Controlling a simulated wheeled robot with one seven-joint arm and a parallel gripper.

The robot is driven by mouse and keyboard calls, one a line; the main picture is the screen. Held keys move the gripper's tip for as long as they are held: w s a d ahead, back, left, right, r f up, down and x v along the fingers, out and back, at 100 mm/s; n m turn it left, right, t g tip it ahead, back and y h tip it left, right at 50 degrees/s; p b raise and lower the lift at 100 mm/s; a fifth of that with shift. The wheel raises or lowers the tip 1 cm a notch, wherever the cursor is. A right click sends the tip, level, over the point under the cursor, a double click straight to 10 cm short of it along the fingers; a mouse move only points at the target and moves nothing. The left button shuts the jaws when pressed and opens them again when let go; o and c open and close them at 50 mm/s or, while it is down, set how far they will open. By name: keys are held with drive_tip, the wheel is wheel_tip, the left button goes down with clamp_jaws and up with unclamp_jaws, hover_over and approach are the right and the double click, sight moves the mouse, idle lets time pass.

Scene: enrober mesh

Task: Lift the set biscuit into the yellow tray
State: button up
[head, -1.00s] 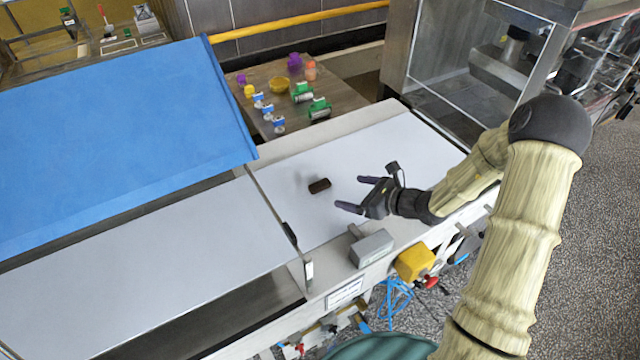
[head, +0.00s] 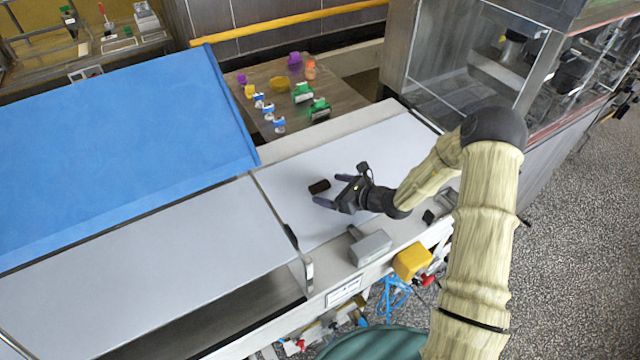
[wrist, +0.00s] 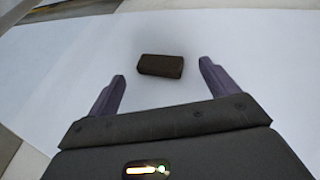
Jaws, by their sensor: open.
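The biscuit is a small dark brown bar (head: 319,186) lying on the white belt surface (head: 385,150). In the wrist view the biscuit (wrist: 160,66) lies just beyond the fingertips, between their lines and nearly crosswise to them. My gripper (head: 324,190) is open and empty, with its two dark purple fingers pointing toward the biscuit from the right. The gripper also shows in the wrist view (wrist: 161,70). No finger is seen touching the biscuit.
The brown table (head: 340,97) behind holds several small coloured items. A large blue sheet (head: 110,140) slopes at the left. A grey box (head: 371,247) and a yellow box (head: 411,261) sit at the belt's front edge. A glass-sided machine (head: 470,60) stands at the right.

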sight(320, 187)
drive_tip(key=shift+x, duration=1.1)
drive_tip(key=c, duration=0.8)
